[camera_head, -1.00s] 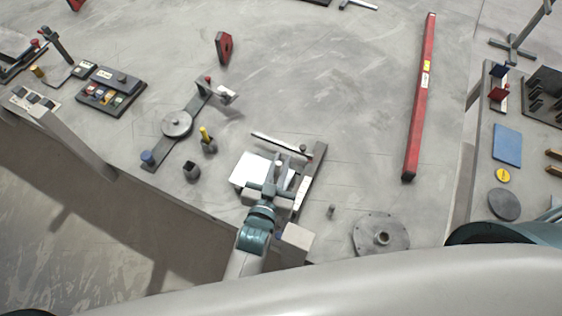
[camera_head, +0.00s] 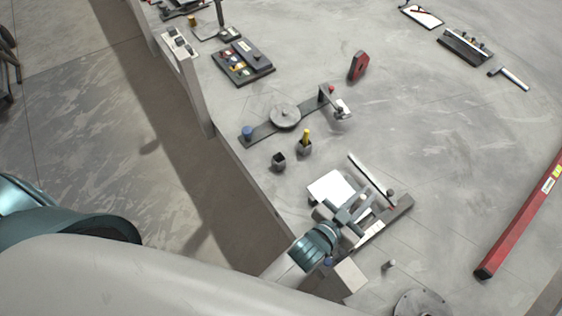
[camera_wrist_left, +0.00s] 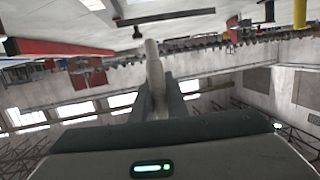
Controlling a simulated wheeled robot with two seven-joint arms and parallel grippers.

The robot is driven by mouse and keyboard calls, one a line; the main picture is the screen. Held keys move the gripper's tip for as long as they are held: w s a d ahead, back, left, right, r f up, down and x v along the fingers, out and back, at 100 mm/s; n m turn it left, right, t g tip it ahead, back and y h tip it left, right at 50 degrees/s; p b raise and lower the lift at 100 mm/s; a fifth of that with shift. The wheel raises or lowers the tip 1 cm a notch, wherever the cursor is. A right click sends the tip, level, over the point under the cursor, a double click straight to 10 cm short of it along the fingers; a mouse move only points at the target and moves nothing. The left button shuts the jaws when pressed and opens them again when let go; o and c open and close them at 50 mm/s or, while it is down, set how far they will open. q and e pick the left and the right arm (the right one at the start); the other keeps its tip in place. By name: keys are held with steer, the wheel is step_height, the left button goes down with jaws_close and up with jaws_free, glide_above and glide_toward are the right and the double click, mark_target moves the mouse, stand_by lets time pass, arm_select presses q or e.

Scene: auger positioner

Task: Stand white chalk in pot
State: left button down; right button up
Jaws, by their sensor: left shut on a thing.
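My left gripper (camera_head: 350,217) is over the near edge of the table, beside the white sheet. In the left wrist view its fingers (camera_wrist_left: 157,95) are shut on a pale stick, the white chalk (camera_wrist_left: 152,62), which sticks out past the fingertips. In the head view the chalk is hard to tell from the gripper. A small dark pot (camera_head: 278,161) with an open top stands to the upper left, apart from the gripper. A second small pot (camera_head: 304,149) beside it holds a yellow chalk (camera_head: 307,135) upright. My right gripper is not in view.
A white sheet (camera_head: 328,186) and a dark-framed fixture (camera_head: 391,218) lie around the gripper. A bar with a round disc (camera_head: 285,116) lies behind the pots. A long red level (camera_head: 518,222) lies at right. A pale block (camera_head: 350,276) is near the front edge.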

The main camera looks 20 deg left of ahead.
arm_select(q)
steer(key=shift+a, duration=0.1)
stand_by(0.7)
steer(key=w+a+r+n+t+y+b, duration=0.1)
steer(key=w+a+r+y+b, duration=0.1)
steer(key=w+a+b, duration=0.35)
steer(key=w+a+r+n+y+b, duration=0.2)
steer(key=w+a, duration=0.1)
steer(key=a, duration=0.5)
steer(key=a+r+n+y+b, duration=0.1)
steer(key=a+r+b, duration=0.2)
steer(key=a, duration=0.4)
steer(key=a+r+n+y+b, duration=0.1)
steer(key=a+r+y+b, duration=0.1)
steer(key=a+b, duration=0.3)
steer(key=a+r, duration=0.1)
steer(key=a, duration=0.2)
steer(key=shift+s+r+t, duration=0.35)
steer(key=shift+s+t, duration=0.05)
